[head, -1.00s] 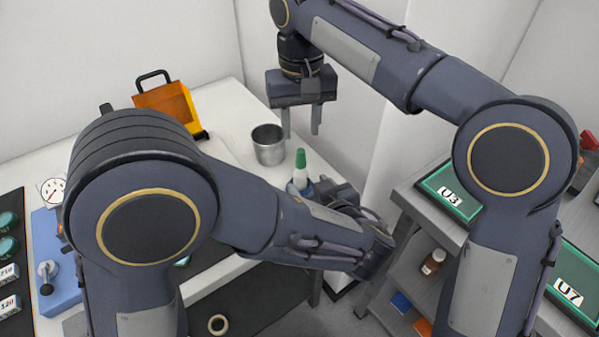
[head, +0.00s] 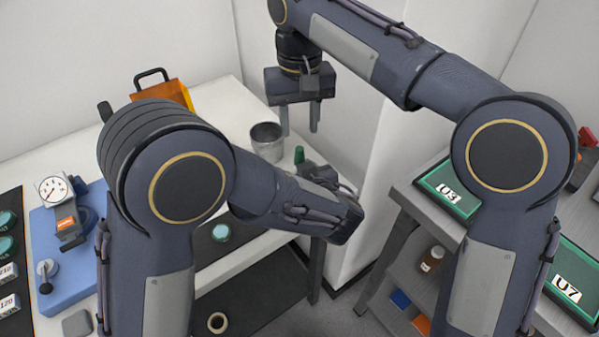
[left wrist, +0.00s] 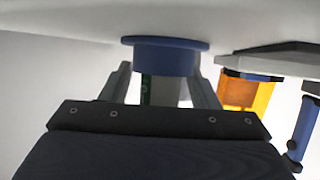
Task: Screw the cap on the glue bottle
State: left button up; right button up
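The glue bottle shows in the head view only as a green conical tip (head: 299,155); my left arm hides the rest. My left gripper (head: 314,176) is low beside it. In the left wrist view, a blue flanged base (left wrist: 165,55) meets the pale surface at the top of the picture. A pale body with a green strip (left wrist: 148,90) shows between the fingers of my left gripper (left wrist: 160,85). The fingers are spread, with a gap visible at the left one. My right gripper (head: 300,118) points down, open and empty, above the green tip. I cannot tell a separate cap.
A metal cup (head: 266,141) stands close behind the bottle on the white table (head: 228,105). An orange box (head: 163,95) with a black handle is farther back. A blue gauge stand (head: 65,240) is at left. A shelf with green trays (head: 450,195) is at right.

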pick_arm(q)
grip_shut()
pick_arm(e)
jog(key=shift+n, duration=0.3)
